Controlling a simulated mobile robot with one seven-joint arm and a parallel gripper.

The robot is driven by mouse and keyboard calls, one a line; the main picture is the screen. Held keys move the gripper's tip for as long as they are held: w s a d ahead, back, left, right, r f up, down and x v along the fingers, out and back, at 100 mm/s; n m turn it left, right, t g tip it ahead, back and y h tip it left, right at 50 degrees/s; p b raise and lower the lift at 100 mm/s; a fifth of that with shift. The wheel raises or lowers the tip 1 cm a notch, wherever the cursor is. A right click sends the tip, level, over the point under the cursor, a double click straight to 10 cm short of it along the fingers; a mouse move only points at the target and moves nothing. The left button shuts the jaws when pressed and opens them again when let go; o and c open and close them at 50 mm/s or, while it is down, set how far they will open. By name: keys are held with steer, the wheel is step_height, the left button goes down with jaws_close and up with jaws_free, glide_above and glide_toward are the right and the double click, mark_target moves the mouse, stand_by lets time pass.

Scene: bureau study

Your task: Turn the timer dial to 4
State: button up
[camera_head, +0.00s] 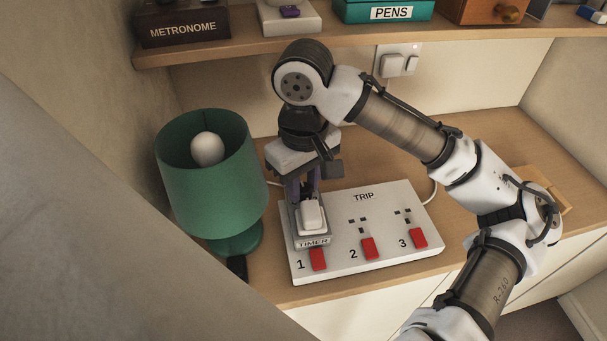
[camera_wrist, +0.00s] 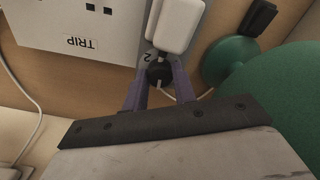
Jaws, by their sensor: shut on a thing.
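A "2" shows beside the dial; other dial marks are hidden or too small to read. My gripper (camera_head: 302,190) reaches down behind the timer block, and its fingers (camera_wrist: 159,82) are shut on the dial. In the head view the dial is hidden.
The power strip (camera_head: 385,258) has TRIP lettering and red switches numbered 1 to 3. A green lamp (camera_head: 212,170) stands close to the left of my gripper. A shelf (camera_head: 345,42) with boxes runs above. A wall socket (camera_head: 398,62) is behind my arm. Bare desk lies behind the strip.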

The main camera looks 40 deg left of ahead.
steer(key=m+p, duration=0.3)
steer(key=shift+r+m, duration=0.25)
steer(key=shift+m, duration=0.15)
steer(key=m+p, duration=0.3)
steer(key=shift+m, duration=0.3)
steer(key=m+p, duration=0.1)
steer(key=m, duration=0.1)
steer(key=shift+f+m, duration=0.15)
steer(key=shift+m, duration=0.15)
steer(key=shift+f+m+p, duration=0.1)
steer(key=shift+m+p, duration=0.2)
steer(key=shift+m, duration=1.1)
steer(key=o, duration=0.7)
steer(key=shift+o, duration=0.2)
